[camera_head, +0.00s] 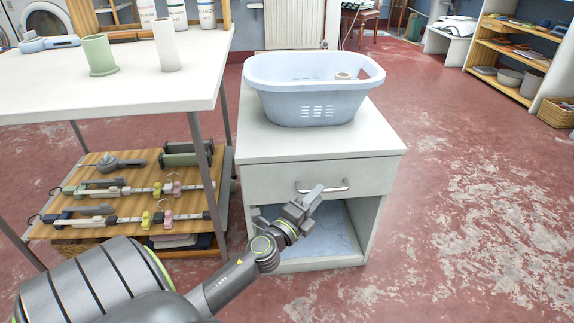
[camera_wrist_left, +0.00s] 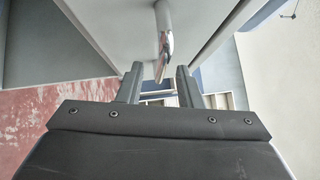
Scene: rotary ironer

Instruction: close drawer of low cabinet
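The low white cabinet (camera_head: 262,143) stands in the middle of the head view, with an open compartment below its drawer. The drawer front (camera_head: 275,180) looks nearly flush with the cabinet body; I cannot tell whether a small gap is left. Its metal bar handle (camera_head: 335,187) also shows in the left wrist view (camera_wrist_left: 163,35). My left gripper (camera_head: 312,200) is at the drawer front by the handle. In the wrist view its fingers (camera_wrist_left: 159,84) are apart, with the handle's end between or just beyond them; contact is unclear. My right gripper is out of view.
A pale blue laundry basket (camera_head: 310,100) stands on the cabinet top. At left is a white table (camera_head: 130,92) with cups, above a wooden shelf (camera_head: 125,215) of hangers and clips. The red floor (camera_head: 470,220) to the right is clear.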

